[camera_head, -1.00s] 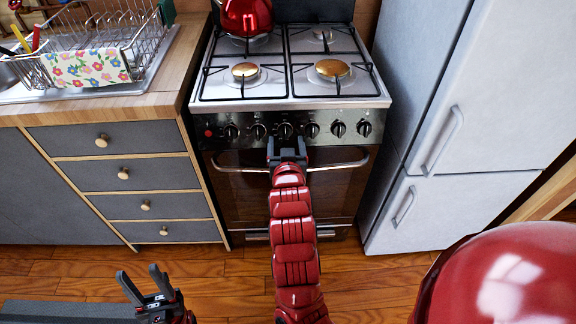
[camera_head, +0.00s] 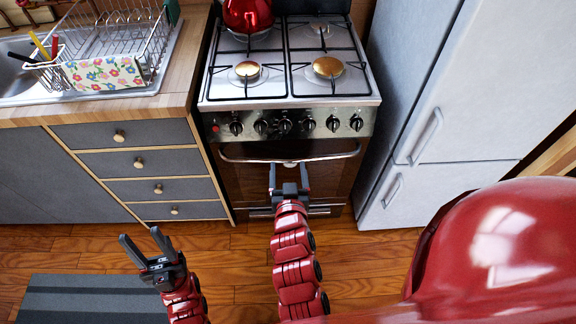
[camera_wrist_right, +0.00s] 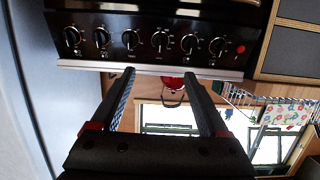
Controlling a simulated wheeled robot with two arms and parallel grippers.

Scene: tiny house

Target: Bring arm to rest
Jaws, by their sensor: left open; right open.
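My right gripper (camera_head: 289,170) is open and empty in the middle of the head view, in front of the oven door and below the row of stove knobs. In the right wrist view its two fingers (camera_wrist_right: 155,82) stand apart with nothing held between them. My left gripper (camera_head: 142,238) is open and empty at the lower left, over the floor in front of the drawers. The stove (camera_head: 285,122) has several black knobs along its front; the knobs also show in the right wrist view (camera_wrist_right: 160,40).
A red kettle (camera_head: 247,15) stands on a back burner. A drawer cabinet (camera_head: 125,160) with a dish rack (camera_head: 120,45) on its counter is left of the stove. A fridge (camera_head: 440,95) stands right. A dark striped mat (camera_head: 85,297) lies on the wooden floor (camera_head: 240,262).

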